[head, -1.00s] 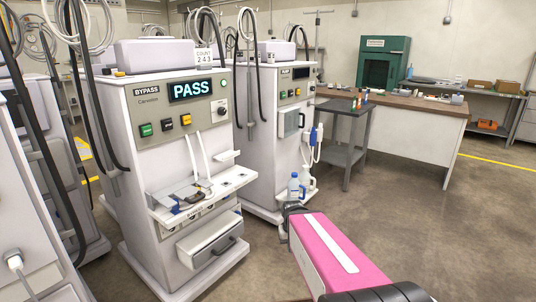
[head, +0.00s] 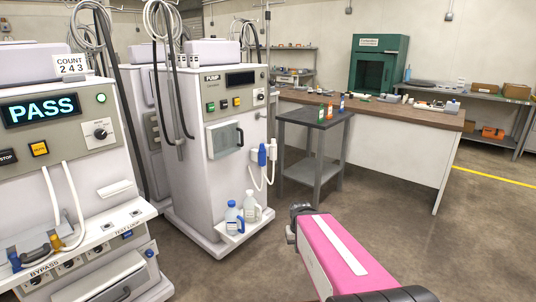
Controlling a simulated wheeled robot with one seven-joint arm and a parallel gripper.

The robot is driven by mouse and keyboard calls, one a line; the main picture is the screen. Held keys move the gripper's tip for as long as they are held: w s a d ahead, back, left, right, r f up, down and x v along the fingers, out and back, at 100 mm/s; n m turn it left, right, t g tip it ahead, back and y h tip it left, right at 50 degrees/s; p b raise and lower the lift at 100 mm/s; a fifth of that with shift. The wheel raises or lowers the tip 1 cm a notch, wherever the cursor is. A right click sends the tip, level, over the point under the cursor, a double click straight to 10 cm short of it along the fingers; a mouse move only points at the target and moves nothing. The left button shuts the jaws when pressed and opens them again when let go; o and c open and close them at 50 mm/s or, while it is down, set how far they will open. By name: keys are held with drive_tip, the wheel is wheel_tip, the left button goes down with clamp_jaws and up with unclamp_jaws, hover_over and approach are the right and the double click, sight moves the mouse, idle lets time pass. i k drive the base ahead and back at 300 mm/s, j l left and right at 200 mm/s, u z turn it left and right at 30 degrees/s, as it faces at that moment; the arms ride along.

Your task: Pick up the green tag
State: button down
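A small green tag (head: 321,114) stands on the dark top of a small grey side table (head: 313,121) in the head view. An orange tag (head: 331,111) and a blue tag (head: 342,102) stand beside it, to its right. My gripper (head: 293,226) is at the far end of my pink arm, low in the picture and nearer to me than the side table. It is well apart from the tags. Its fingers are mostly hidden by the arm, so I cannot see whether they are open or hold anything.
A white machine (head: 200,150) stands left of the side table, with two bottles (head: 240,215) on its low shelf. Another machine showing PASS (head: 40,110) is nearer at left. A long workbench (head: 380,104) is behind the side table. The floor (head: 440,240) at right is clear.

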sight(320, 119)
drive_tip(key=i+l, duration=0.1)
drive_tip(key=l, duration=0.25)
drive_tip(key=i+l, duration=0.15)
drive_tip(key=l, duration=0.25)
drive_tip(key=i+l, duration=0.1)
drive_tip(key=l, duration=0.25)
drive_tip(key=i+l, duration=0.15)
drive_tip(key=l, duration=0.25)
drive_tip(key=i+l, duration=0.1)
drive_tip(key=l, duration=0.25)
